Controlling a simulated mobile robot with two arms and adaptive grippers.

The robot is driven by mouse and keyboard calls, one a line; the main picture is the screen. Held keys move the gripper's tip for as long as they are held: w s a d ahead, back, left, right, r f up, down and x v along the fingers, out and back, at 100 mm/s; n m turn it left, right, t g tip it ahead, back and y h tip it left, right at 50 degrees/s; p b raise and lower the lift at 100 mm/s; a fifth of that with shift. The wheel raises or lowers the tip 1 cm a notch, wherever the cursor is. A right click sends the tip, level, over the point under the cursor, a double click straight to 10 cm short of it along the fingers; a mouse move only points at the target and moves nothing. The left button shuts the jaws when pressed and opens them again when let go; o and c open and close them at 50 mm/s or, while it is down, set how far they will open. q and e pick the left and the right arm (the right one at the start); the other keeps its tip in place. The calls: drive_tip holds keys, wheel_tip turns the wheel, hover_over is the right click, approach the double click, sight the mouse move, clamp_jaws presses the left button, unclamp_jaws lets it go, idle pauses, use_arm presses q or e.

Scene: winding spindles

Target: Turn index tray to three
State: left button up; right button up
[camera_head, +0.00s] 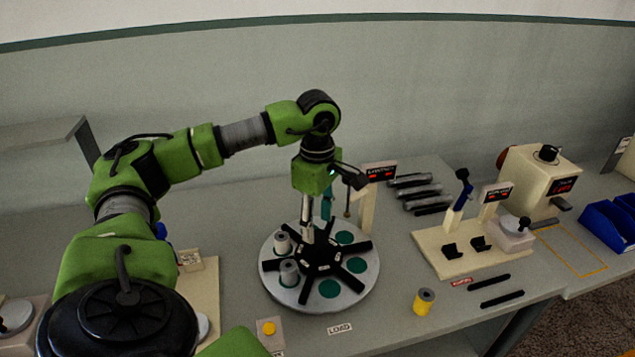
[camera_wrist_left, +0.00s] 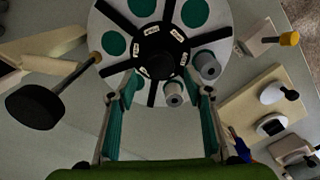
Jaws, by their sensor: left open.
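The index tray (camera_head: 320,262) is a round grey disc with black spokes, green round pockets and a black hub (camera_head: 322,254) carrying small white labels. Two grey spools (camera_head: 289,272) stand in pockets on its left side. The label numbers are too small to read. My right gripper is out of view.
A post with a red display (camera_head: 380,171) stands just behind the tray. A beige fixture (camera_head: 470,250) is at right, with dark rods (camera_head: 418,190) behind. A LOAD label (camera_head: 340,329) lies at the front.

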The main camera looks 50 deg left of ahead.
use_arm(q)
wheel_tip(320, 180, up, 8)
drive_tip(key=shift+f, duration=0.15)
idle(0.6)
